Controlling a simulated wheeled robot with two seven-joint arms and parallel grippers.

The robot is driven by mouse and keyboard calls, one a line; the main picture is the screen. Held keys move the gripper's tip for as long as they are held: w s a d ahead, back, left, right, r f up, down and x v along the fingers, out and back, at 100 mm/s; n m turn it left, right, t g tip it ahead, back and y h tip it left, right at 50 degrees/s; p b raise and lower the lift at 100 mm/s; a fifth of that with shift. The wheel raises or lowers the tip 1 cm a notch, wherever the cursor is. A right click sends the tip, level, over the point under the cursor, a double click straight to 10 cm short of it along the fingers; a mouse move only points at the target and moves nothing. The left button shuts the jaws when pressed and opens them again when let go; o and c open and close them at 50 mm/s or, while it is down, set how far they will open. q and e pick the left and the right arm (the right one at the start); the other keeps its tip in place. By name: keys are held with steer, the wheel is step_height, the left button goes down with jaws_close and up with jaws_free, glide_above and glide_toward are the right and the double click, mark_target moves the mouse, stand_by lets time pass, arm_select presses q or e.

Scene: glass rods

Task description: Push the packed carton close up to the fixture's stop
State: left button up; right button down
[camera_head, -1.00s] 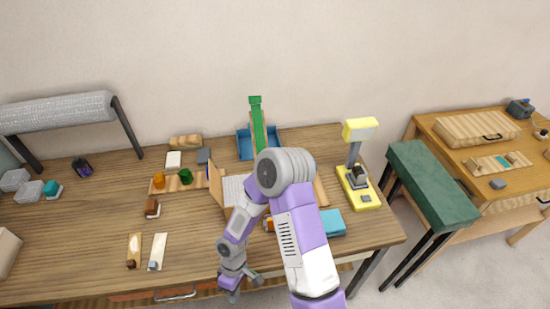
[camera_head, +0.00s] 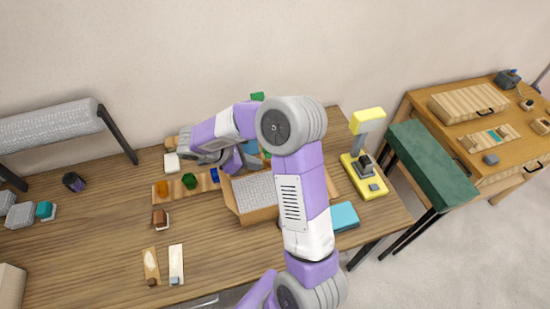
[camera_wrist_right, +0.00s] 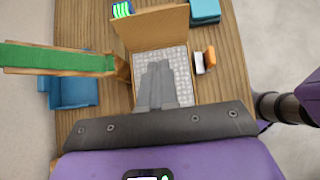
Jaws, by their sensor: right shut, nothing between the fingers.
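The open carton (camera_head: 238,207) stands on the table, partly behind my right arm in the head view. Grey bubbled packing (camera_head: 253,188) fills it. In the wrist view the carton's raised flap (camera_wrist_right: 150,28) stands at the far side, beyond the packing (camera_wrist_right: 180,65). My right gripper (camera_wrist_right: 158,68) is shut and empty, its fingers seen in front of the packing; I cannot tell whether they touch the carton. In the head view the right hand is at the carton's back left, and its fingertips are not clear. The fixture's stop cannot be made out. My left gripper is out of view.
A green ramp (camera_wrist_right: 60,58) and a blue bin (camera_wrist_right: 72,92) lie beside the carton. A cyan block (camera_head: 344,215) and a yellow stand (camera_head: 366,183) are to the right. A board with small coloured pieces (camera_head: 173,188) is at the left.

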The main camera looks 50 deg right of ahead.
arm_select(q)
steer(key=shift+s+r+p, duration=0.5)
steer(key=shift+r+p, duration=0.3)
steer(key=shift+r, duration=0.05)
arm_select(e)
steer(key=s+d+f, duration=0.6)
steer(key=d, duration=0.3)
steer(key=shift+s+d+f, duration=0.2)
steer(key=shift+s+f, duration=0.15)
steer(key=shift+s, duration=0.05)
steer(key=shift+d, duration=0.1)
